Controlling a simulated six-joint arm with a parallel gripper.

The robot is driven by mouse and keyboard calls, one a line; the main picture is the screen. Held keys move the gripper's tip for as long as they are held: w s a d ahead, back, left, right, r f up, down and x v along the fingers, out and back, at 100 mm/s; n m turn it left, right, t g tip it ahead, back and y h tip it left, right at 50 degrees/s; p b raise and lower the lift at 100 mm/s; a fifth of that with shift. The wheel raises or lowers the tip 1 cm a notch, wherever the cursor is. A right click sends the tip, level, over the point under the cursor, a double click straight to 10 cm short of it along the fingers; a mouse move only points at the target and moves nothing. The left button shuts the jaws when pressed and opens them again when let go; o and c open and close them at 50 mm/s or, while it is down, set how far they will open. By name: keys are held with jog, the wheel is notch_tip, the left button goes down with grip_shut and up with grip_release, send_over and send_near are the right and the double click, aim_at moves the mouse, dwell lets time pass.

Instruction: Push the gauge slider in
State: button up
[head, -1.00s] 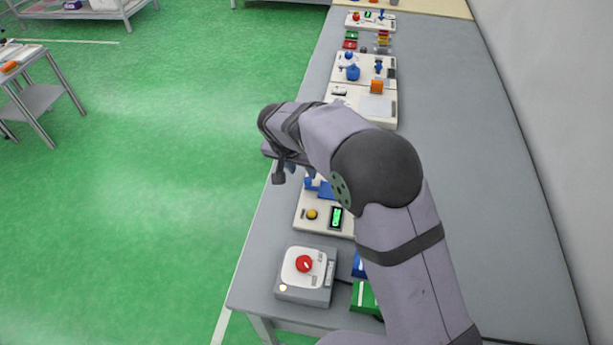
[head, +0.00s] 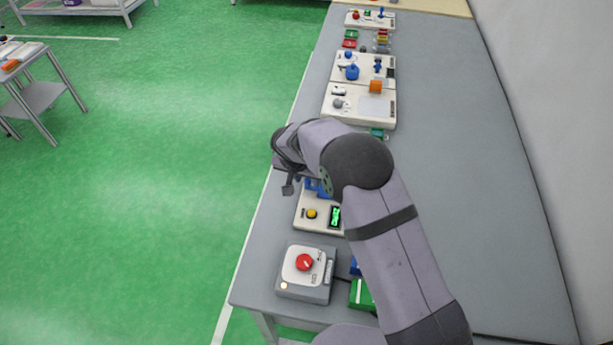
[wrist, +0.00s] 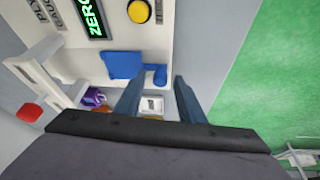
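The gauge board (head: 303,228) is a cream panel on the bench with a yellow button (head: 311,213) and a green-lit display (head: 335,216). In the wrist view the display (wrist: 91,17) reads ZERO. The blue slider block (wrist: 122,65) has a small blue knob (wrist: 158,75) on its right side. In the head view the blue part (head: 318,187) is partly hidden by my arm. My gripper (wrist: 157,82) is open, its two fingers apart and pointing toward the knob. Nothing shows clearly between the fingers; contact with the knob cannot be told.
A grey box with a red knob (head: 304,262) stands at the near bench end, beside blue and green blocks (head: 362,294). Further panels with blue and orange parts (head: 375,87) lie farther along the bench. The bench's right side is clear.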

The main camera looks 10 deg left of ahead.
grip_shut()
jog(key=d+b, duration=0.5)
jog(key=d, duration=0.6)
jog(key=shift+d, duration=0.2)
grip_release()
jog(key=shift+d, duration=0.15)
jog(key=shift+a+r, duration=0.1)
jog(key=shift+a, duration=0.1)
